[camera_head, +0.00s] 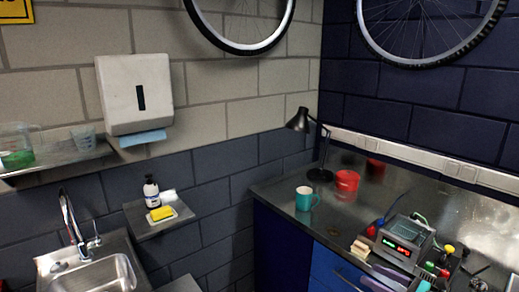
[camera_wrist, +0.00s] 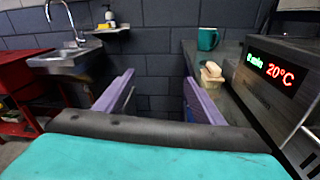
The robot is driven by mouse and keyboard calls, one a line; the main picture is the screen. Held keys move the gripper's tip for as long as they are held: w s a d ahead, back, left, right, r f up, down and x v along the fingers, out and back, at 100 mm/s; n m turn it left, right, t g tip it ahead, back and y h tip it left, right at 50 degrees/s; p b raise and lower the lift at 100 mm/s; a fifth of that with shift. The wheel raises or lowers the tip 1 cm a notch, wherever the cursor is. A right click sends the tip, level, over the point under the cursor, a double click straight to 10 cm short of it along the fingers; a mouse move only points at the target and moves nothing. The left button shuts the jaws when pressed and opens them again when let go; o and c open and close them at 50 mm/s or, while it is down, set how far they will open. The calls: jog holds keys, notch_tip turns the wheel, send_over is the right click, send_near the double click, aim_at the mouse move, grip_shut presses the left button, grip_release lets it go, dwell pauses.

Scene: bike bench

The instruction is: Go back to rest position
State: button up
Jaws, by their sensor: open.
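My gripper (camera_wrist: 159,78) shows in the wrist view with its two purple fingers spread apart. Only the wall and a dark gap show between them, and nothing is held. The teal body behind the fingers fills the bottom of that view. In the head view, a purple part at the lower right edge of the bench may be my gripper, but most of it is cut off or hidden.
The metal bench (camera_head: 274,192) holds a teal mug (camera_head: 304,199), a red container (camera_head: 347,181), a black lamp (camera_head: 299,121), a wooden block (camera_head: 360,249) and a device with red digits (camera_head: 403,238). A sink (camera_head: 92,277) and a small shelf (camera_head: 151,228) stand left.

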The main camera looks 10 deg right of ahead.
jog(key=s+a+f+n+g+y+b, duration=0.1)
jog(key=a+f+n+g, duration=0.3)
jog(key=a+f, duration=0.75)
jog(key=s+a+f+n+g+y, duration=0.15)
jog(key=a+f+g, duration=0.35)
jog(key=a+f, duration=0.7)
jog(key=s+a+f+n+g+h, duration=0.1)
jog(key=s+a+f+n+g, duration=0.4)
jog(key=a, duration=0.6)
jog(key=s+a+f+n+g+h+b, duration=0.1)
jog(key=s+a+f+n+g+h, duration=0.2)
jog(key=s+f, duration=0.4)
jog(key=s+a+f+n+g+h+b, duration=0.1)
jog(key=s+f+n+g+h, duration=0.15)
jog(key=s+f+n, duration=0.5)
jog(key=s+d+f+n+h, duration=0.1)
jog(key=s+d+n+h, duration=0.2)
jog(key=d+n, duration=0.1)
jog(key=s+d+f+n+h, duration=0.2)
jog(key=d+n+h, duration=0.1)
jog(key=d+n, duration=0.2)
jog(key=shift+s+d+f+n+h, duration=0.3)
jog(key=shift+s+d, duration=0.1)
jog(key=shift+d, duration=0.65)
jog(key=shift+r, duration=0.1)
